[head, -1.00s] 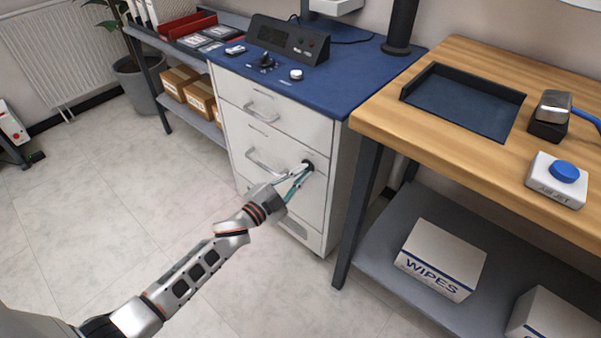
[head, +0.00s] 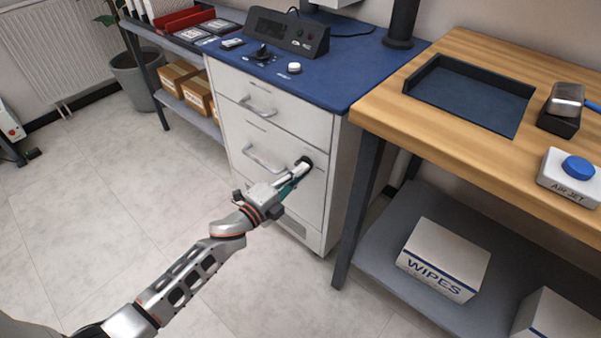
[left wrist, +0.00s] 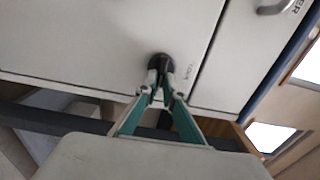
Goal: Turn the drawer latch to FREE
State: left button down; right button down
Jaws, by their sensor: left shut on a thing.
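The drawer latch is a small round black knob (head: 305,161) on the right side of a drawer front in the white cabinet (head: 340,185). My left gripper (head: 298,173) reaches it from the lower left. In the left wrist view the fingertips (left wrist: 163,88) are closed on the black knob (left wrist: 160,61), which shows just beyond them. Small lettering beside the knob is too blurred to read for sure. The fingers hide part of the knob, so I cannot tell which way it points. My right gripper is not in view.
Drawer handles (head: 262,158) stick out left of the knob. The wooden bench (head: 430,130) and its dark leg (head: 357,210) stand close to the right. A wipes box (head: 443,260) sits on the bench's lower shelf.

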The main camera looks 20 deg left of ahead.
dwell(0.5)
pick_arm(q)
jog(key=c, duration=2.2)
grip_release()
jog(key=shift+o, duration=0.2)
jog(key=shift+s, duration=0.15)
jog(key=v, duration=1.1)
jog(key=shift+s+a, duration=0.2)
jog(key=shift+s, duration=0.15)
